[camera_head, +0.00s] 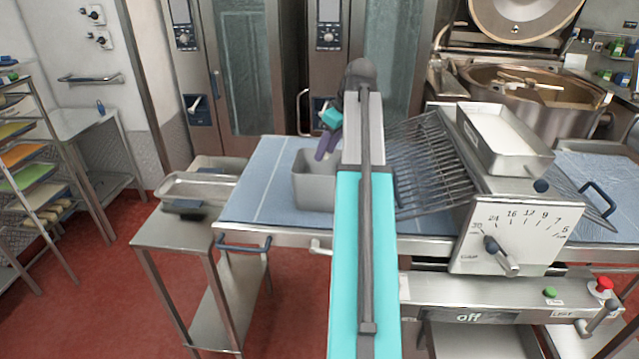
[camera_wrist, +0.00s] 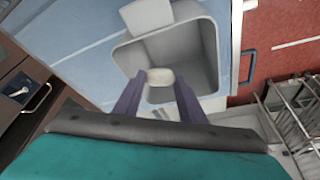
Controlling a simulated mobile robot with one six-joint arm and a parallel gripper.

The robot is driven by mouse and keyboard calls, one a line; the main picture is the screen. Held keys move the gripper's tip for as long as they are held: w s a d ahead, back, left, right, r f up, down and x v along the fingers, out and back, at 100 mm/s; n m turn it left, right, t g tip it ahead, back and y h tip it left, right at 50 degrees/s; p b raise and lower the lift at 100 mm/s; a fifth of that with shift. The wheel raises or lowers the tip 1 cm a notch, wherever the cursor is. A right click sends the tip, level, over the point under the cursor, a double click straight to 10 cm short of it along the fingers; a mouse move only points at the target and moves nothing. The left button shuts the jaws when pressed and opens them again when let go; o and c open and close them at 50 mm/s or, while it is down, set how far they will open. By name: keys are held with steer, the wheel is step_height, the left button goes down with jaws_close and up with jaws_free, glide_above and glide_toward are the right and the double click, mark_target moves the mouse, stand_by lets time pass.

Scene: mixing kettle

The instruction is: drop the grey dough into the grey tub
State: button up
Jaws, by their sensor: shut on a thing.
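The grey tub (camera_head: 312,188) stands on the blue work surface, partly hidden by my arm in the head view. It also shows in the wrist view (camera_wrist: 207,55), with its open mouth facing the camera. My gripper (camera_head: 325,150) points down over the tub opening. In the wrist view, its two purple fingers (camera_wrist: 160,84) are shut on the small pale grey dough (camera_wrist: 160,75). The dough appears inside the tub's outline there; its exact height above the tub floor is hard to tell.
The blue work surface (camera_head: 255,190) is clear left of the tub. A wire rack (camera_head: 425,160) and a machine with a dial (camera_head: 520,235) stand to the right. Metal trays (camera_head: 195,188) sit on a side stand at the left. A kettle (camera_head: 530,100) is at the back right.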

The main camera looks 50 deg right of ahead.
steer(key=o, duration=1.1)
steer(key=shift+s+r, duration=0.1)
steer(key=shift+r, duration=0.1)
steer(key=b+v, duration=0.5)
steer(key=v, duration=0.8)
steer(key=shift+r, duration=0.2)
steer(key=shift+s, duration=0.1)
